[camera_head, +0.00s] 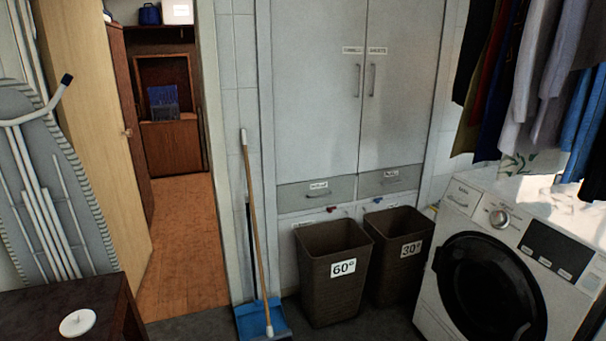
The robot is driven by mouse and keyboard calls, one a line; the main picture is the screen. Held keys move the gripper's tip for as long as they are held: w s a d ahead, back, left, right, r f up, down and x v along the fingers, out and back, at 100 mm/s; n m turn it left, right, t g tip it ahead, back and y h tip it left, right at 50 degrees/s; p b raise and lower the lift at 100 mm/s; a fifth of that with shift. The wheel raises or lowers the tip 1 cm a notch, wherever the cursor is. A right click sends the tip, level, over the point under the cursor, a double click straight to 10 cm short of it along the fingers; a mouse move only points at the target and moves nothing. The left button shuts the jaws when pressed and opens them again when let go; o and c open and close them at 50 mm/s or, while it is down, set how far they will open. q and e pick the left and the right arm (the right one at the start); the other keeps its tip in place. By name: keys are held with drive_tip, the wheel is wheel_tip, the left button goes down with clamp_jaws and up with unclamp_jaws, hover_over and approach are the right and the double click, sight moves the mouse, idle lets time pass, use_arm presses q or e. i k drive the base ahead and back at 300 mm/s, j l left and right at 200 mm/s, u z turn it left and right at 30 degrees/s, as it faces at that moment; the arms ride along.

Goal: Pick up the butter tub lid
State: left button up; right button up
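A small round white lid (77,323) with a knob-like spot near its centre lies flat on a dark brown table (40,312) at the bottom left of the head view. It looks like the butter tub lid. Nothing touches it from above. No tub shows beside it. Neither of my grippers is in view.
A folded ironing board (40,170) leans at the left behind the table. A broom (255,220) and blue dustpan (262,320) stand at the centre. Two brown baskets (330,285) and a washing machine (500,265) stand right. The doorway floor (188,240) is clear.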

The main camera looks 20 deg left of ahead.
sight(78, 322)
drive_tip(key=i+u, duration=0.2)
drive_tip(key=u, duration=0.25)
drive_tip(key=i+u, duration=0.2)
drive_tip(key=u, duration=0.3)
drive_tip(key=i+l+u, duration=0.2)
drive_tip(key=u, duration=0.25)
drive_tip(key=i+l+u, duration=0.15)
drive_tip(key=u, duration=0.3)
drive_tip(key=i+l+u, duration=0.1)
drive_tip(key=l+u, duration=0.2)
drive_tip(key=u, duration=0.15)
